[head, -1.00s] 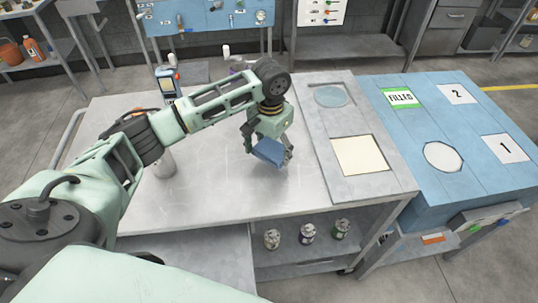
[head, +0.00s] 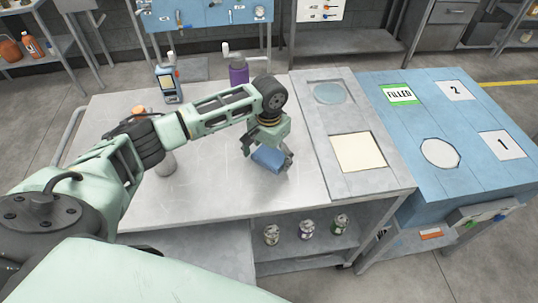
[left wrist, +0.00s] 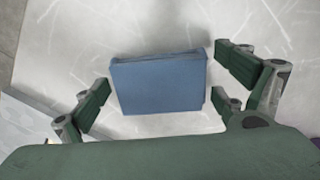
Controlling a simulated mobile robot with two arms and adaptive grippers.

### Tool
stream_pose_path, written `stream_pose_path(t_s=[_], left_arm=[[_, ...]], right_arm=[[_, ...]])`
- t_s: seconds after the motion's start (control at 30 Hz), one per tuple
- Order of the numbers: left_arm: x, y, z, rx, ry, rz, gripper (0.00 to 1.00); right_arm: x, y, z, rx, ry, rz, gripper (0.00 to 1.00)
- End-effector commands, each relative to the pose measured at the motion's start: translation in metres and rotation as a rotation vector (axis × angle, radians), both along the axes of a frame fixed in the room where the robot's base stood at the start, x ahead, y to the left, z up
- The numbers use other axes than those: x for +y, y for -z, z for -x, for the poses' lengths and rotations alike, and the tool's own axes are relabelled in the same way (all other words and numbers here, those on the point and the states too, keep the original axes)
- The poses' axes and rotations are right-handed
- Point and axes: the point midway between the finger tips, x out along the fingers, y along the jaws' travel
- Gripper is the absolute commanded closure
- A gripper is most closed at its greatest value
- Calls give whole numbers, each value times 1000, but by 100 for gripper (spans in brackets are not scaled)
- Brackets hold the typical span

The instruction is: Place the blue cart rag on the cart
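The blue cart rag (head: 267,159) is a folded blue block over the grey metal cart top (head: 225,193), left of the cream square panel. My left gripper (head: 268,157) is right above it, pointing down. In the left wrist view, the rag (left wrist: 160,84) lies between the spread fingers of the left gripper (left wrist: 162,88), with a thin gap on the right side. The left side is very close to the rag. The fingers look open. Whether the rag rests fully on the top is hard to tell. My right gripper is not in view.
An inset panel with a cream square (head: 358,152) lies to the right, beside a blue bench (head: 500,115). A purple bottle (head: 238,74) and a handheld device (head: 168,83) stand at the back. Several small cans stand on the shelf below. The front of the top is clear.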

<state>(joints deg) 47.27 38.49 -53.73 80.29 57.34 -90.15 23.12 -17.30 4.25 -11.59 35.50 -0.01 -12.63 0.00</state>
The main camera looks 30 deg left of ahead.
Motion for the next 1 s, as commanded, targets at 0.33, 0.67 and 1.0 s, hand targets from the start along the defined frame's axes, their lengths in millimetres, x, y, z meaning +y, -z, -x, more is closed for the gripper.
stream_pose_path(t_s=[0.33,0.67,1.0], left_arm=[[0,-1,0,-1,0,0,4],[0,-46,-2,-6,0,1,4],[0,-110,-1,-2,0,1,4]], right_arm=[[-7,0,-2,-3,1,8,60],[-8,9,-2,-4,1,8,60],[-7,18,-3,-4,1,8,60]])
